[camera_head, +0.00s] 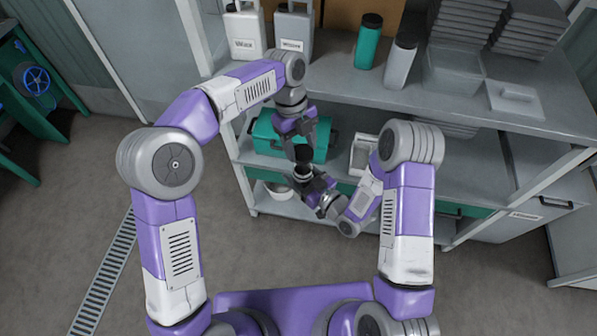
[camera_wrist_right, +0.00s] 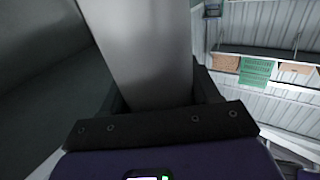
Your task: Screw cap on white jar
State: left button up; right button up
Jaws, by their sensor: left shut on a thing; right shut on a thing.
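In the head view my left gripper (camera_head: 301,143) points down in front of the shelving and is shut on a black cap (camera_head: 304,156). Directly below it, my right gripper (camera_head: 305,181) comes in from the right and is shut on the white jar (camera_head: 302,172). Only a small light part of the jar shows there. In the right wrist view the jar (camera_wrist_right: 148,45) is a large pale smooth body between the dark fingers of that gripper (camera_wrist_right: 160,95). The cap is over the jar's top; whether they touch or the thread is engaged cannot be told.
A grey shelf top (camera_head: 340,88) holds two labelled jugs (camera_head: 246,35), a green bottle (camera_head: 368,45), a grey bottle (camera_head: 399,65) and stacked trays (camera_head: 468,20). A teal container (camera_head: 262,137) and a white bowl (camera_head: 278,191) stand on lower shelves behind my grippers. The floor in front is clear.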

aim_at(300, 148)
pick_arm(q)
jog(key=shift+d+r, duration=0.1)
jog(key=shift+d, duration=0.05)
jog(key=shift+f, duration=2.05)
jog(key=shift+f, duration=0.9)
jog(key=shift+f, duration=0.5)
